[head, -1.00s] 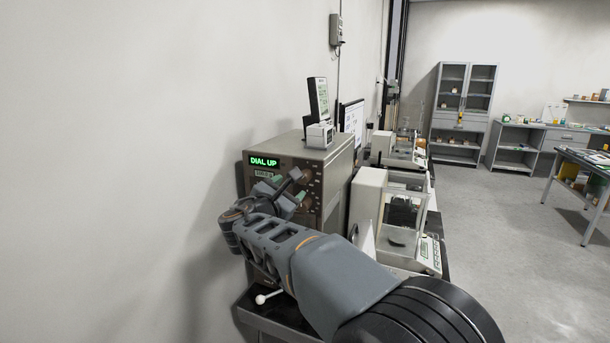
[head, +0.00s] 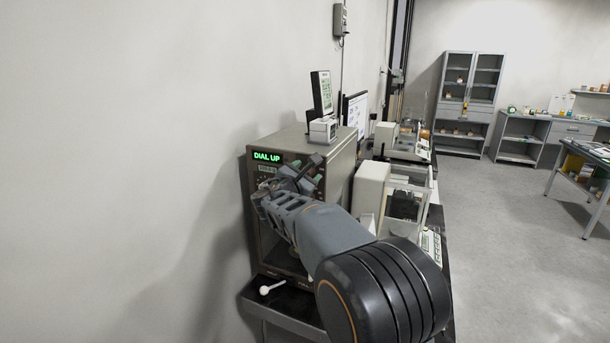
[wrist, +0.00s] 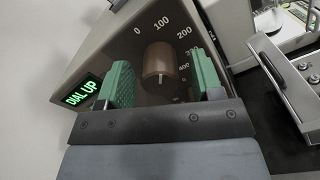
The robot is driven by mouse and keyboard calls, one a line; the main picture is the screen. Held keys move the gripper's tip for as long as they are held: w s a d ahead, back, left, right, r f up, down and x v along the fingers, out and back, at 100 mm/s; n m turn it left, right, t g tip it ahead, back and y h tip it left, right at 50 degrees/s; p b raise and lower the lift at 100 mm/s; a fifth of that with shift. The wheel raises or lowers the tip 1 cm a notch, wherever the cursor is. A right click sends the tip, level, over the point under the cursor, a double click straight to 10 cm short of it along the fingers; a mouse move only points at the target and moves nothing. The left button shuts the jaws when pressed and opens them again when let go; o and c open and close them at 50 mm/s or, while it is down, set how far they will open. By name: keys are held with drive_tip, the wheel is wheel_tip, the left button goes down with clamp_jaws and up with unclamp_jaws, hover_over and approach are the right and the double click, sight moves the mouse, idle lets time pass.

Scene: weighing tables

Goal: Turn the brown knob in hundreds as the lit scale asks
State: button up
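The lit scale (head: 258,218) is a brown-grey box by the wall, and its green display (head: 267,157) reads "DIAL UP". The display also shows in the wrist view (wrist: 82,90). The brown knob (wrist: 162,64) is on the front panel, among the marks 0, 100, 200, 300 and 400. A light line on the knob is at its lower edge. My gripper (wrist: 165,80) is open, with one green pad on each side of the knob and gaps between pads and knob. In the head view my gripper (head: 304,176) is in front of the panel and hides the knob.
A small white device and an upright display (head: 321,92) stand on top of the scale. A glass-sided balance (head: 408,205) stands close on the right. A white-knobbed lever (head: 266,289) sticks out below the scale. Open floor lies to the right.

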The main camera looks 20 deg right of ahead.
drive_tip(key=c, duration=0.9)
drive_tip(key=m+b, duration=0.1)
drive_tip(key=b, duration=0.2)
drive_tip(key=shift+f, duration=0.3)
drive_tip(key=m+b, duration=0.2)
drive_tip(key=b, duration=0.1)
drive_tip(key=m+b, duration=0.3)
drive_tip(key=b, duration=0.1)
drive_tip(key=shift+r, duration=0.1)
drive_tip(key=shift+r+m+b, duration=0.1)
drive_tip(key=shift+m+b, duration=0.7)
drive_tip(key=shift+b, duration=0.05)
drive_tip(key=shift+r, duration=0.1)
drive_tip(key=o, duration=0.9)
drive_tip(key=shift+o, duration=0.2)
